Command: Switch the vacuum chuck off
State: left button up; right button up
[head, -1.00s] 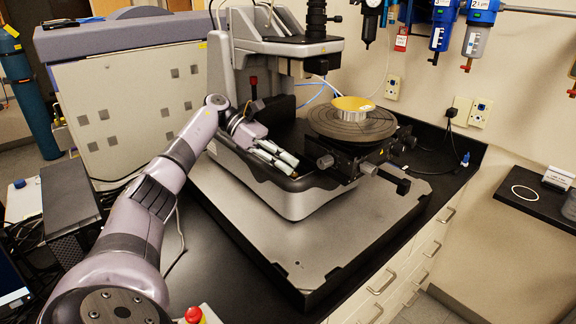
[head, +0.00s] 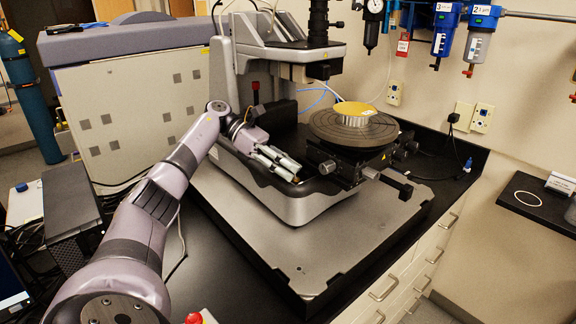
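The vacuum chuck (head: 325,128) is a dark round plate on the profiler's stage, with a gold-topped disc (head: 355,112) on it. The profiler's pale base (head: 290,208) has a dark upper edge. My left gripper (head: 294,171) is over the front left of this base, left of and lower in the picture than the chuck. Its two silver fingers lie side by side, look shut, and hold nothing visible. Whether they touch the base is unclear. I cannot make out a vacuum switch; the gripper may hide part of the base front. My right gripper is out of view.
Stage knobs (head: 370,173) stick out in front of the chuck. The profiler's column and head (head: 290,50) rise behind. A grey plate (head: 330,255) lies under the base with clear room in front. A red knob (head: 194,318) shows at the bottom edge.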

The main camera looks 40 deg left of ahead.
pick_arm(q)
jog(key=shift+v, duration=3.75)
